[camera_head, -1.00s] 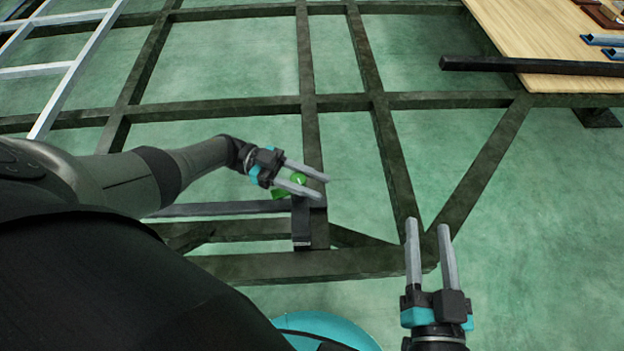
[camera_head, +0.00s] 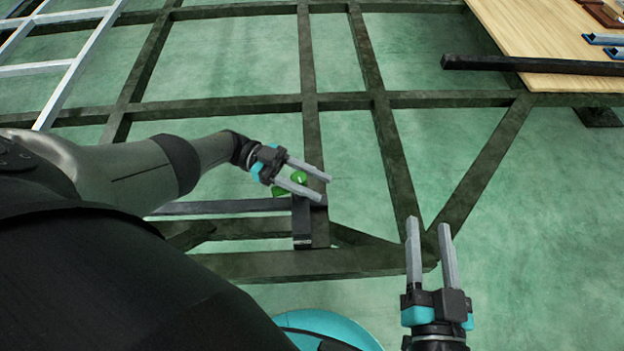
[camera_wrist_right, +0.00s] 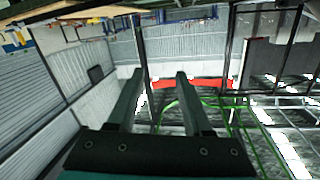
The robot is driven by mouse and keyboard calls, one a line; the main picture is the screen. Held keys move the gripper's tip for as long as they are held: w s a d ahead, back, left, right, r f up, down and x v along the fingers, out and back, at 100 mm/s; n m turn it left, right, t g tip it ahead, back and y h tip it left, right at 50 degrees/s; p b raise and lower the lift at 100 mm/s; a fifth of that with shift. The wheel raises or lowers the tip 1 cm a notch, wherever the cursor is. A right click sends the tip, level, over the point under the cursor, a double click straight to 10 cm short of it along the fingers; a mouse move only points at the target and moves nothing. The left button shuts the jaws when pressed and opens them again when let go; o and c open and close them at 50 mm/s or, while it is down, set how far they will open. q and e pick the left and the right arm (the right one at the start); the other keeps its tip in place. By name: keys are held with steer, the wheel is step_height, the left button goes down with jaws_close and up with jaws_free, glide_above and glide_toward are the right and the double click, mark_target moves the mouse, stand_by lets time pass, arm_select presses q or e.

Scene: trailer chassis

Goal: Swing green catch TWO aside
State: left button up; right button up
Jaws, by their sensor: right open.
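A green catch (camera_head: 299,177) shows in the head view on the dark frame, at the upper end of a short black bar (camera_head: 302,226). My left gripper (camera_head: 326,188) reaches in from the left, its two fingers apart around or just above the catch; whether they touch it I cannot tell. The fingers partly hide the catch, and I cannot read a number on it. My right gripper (camera_head: 428,230) is open and empty near the frame's front corner. In the right wrist view its fingers (camera_wrist_right: 158,86) are apart with nothing between them.
Dark chassis beams (camera_head: 220,104) cross the green floor with open gaps between them. A wooden panel (camera_head: 545,45) with blue-ended parts (camera_head: 605,39) lies at the upper right, a loose black bar (camera_head: 500,63) across its edge. A pale ladder-like frame (camera_head: 75,70) stands at the upper left.

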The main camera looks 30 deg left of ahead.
arm_select(q)
steer(key=o, duration=0.4)
steer(key=shift+c, duration=0.2)
steer(key=shift+r, duration=0.1)
arm_select(e)
steer(key=s+d+f+g+h+p, duration=0.2)
steer(key=d+g+h+p, duration=0.15)
steer(key=d+g, duration=0.25)
steer(key=s+d+f+g+h+p, duration=0.2)
steer(key=s+d+f+g+p, duration=0.1)
steer(key=d+g+p, duration=0.25)
arm_select(q)
step_height(320, 180, up, 20)
steer(key=p, duration=0.7)
steer(key=shift+p, duration=0.3)
arm_select(e)
steer(key=s+d+f+g, duration=0.1)
steer(key=s+f, duration=0.2)
steer(key=f, duration=0.5)
steer(key=s+d+f+g, duration=0.1)
steer(key=s+d+f, duration=0.1)
steer(key=f, duration=0.7)
steer(key=shift+s+h, duration=0.45)
steer(key=shift+s, duration=0.35)
